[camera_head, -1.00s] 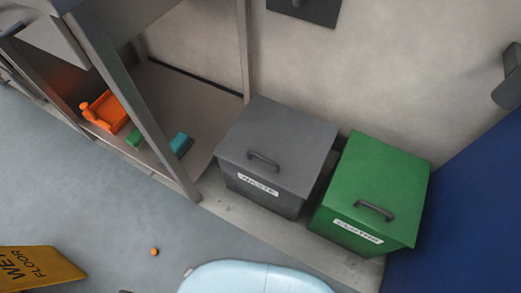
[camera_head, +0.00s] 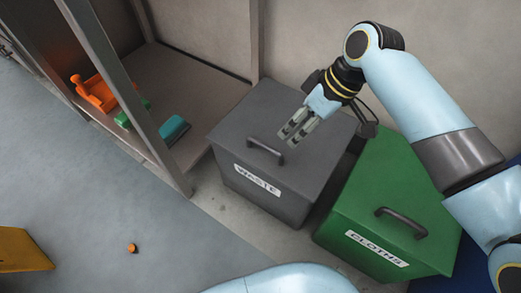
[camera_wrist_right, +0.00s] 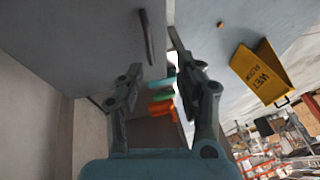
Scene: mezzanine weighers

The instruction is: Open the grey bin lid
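The grey bin (camera_head: 235,182), labelled WASTE, stands against the wall. Its grey lid (camera_head: 250,108) is shut flat on top, with a dark bar handle (camera_head: 267,152) near the front edge. My right gripper (camera_head: 288,134) is over the lid, just behind and right of the handle, fingers apart and empty. In the right wrist view the open right gripper (camera_wrist_right: 153,58) has the handle (camera_wrist_right: 147,36) ahead, near the gap between the fingertips. I cannot tell whether a finger touches it. My left gripper is not in view.
A green bin (camera_head: 372,215), labelled CLOTHS, stands close on the right, under my right arm. A yellow floor sign (camera_head: 22,250) stands on the open floor.

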